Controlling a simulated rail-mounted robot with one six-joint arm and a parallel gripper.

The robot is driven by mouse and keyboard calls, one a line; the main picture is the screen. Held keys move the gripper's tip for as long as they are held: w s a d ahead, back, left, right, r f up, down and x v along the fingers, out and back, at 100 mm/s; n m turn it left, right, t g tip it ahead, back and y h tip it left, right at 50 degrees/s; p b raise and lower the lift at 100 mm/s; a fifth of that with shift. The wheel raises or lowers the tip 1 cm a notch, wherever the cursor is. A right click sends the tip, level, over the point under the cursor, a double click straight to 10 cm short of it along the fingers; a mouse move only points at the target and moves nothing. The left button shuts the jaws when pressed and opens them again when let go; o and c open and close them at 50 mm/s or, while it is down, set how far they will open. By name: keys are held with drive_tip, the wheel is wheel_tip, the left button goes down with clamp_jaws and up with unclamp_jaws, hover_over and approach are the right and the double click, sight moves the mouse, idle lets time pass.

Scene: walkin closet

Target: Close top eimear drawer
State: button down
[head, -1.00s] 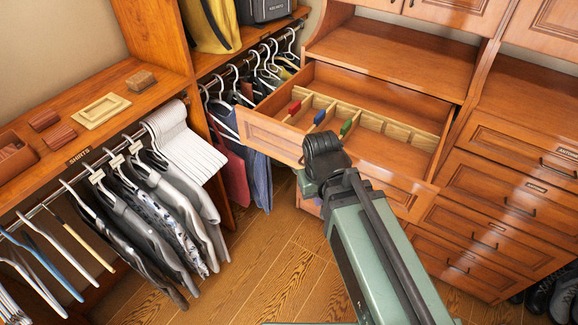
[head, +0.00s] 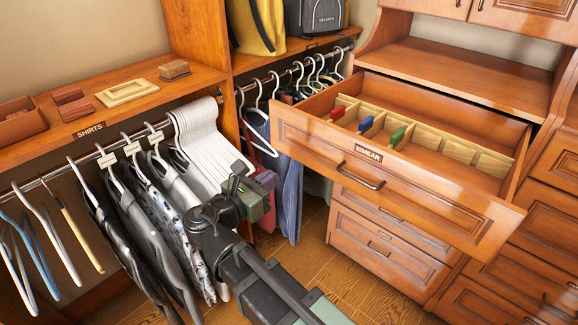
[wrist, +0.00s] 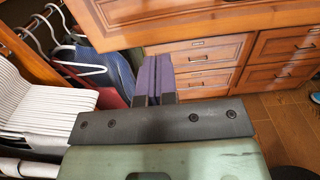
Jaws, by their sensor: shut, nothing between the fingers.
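The top Eimear drawer (head: 440,200) is pulled well out of the cabinet in the head view, with its label and dark bar handle (head: 356,174) on the front. Inside is a light wood divider holding red, blue and green items. My gripper (head: 240,172) is to the left of the drawer front, apart from it, near the hanging clothes. In the wrist view my gripper's two fingers (wrist: 156,62) are together and empty. The drawer front (wrist: 190,20) crosses the top of that view, beyond the fingertips.
Shirts on hangers (head: 150,205) and a stack of white hangers (head: 200,140) are close to my gripper on the left. Shut lower drawers (head: 385,245) are under the open one. Wooden floor (head: 300,250) is clear in front of the cabinet.

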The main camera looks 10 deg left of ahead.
sight(313, 150)
drive_tip(key=x, duration=1.3)
drive_tip(key=shift+d, duration=0.15)
